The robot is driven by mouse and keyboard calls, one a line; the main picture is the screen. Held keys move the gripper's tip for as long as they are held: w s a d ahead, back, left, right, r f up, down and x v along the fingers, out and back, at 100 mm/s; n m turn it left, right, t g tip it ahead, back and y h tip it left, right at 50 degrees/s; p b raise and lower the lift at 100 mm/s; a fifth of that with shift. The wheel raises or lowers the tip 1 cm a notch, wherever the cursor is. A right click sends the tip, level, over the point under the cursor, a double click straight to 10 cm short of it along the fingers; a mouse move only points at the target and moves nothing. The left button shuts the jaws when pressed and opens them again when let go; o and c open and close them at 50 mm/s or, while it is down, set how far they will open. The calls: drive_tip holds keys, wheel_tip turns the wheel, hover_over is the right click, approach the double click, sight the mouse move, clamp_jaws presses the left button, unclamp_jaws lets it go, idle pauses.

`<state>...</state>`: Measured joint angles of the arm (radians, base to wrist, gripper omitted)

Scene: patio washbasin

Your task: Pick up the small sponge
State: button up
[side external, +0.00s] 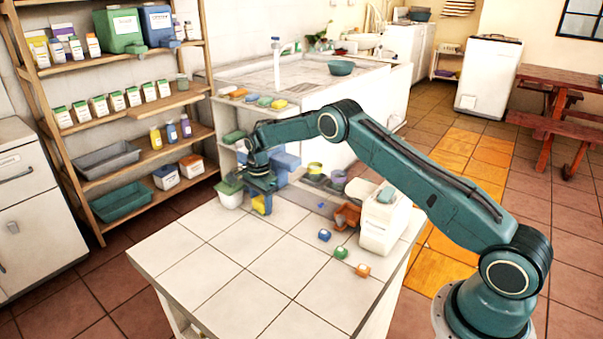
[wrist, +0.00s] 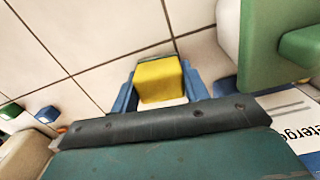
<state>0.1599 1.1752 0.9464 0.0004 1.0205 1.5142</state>
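The small sponge (wrist: 160,80), a yellow block with a pale strip along its near edge, sits between the two blue fingers of my gripper (wrist: 161,92) in the wrist view. The fingers lie close against its left and right sides, with no clear gap. In the side view, my gripper (side external: 261,206) points down at the far left part of the white tiled counter (side external: 235,255), with the yellow sponge (side external: 263,203) partly hidden by a finger. I cannot tell whether the sponge touches the counter.
A green-lidded white tub (side external: 230,193) stands close left of my gripper. Blue (side external: 324,235), green (side external: 341,252) and orange (side external: 363,271) small blocks lie to the right. A white jug (side external: 383,225) and terracotta pot (side external: 347,216) stand behind them. The counter's front is clear.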

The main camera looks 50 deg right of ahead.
sight(261, 199)
idle(0.3)
wheel_tip(261, 199, up, 20)
idle(0.8)
drive_tip(key=shift+o, duration=0.8)
drive_tip(key=shift+c, duration=0.4)
drive_tip(key=shift+r, duration=0.1)
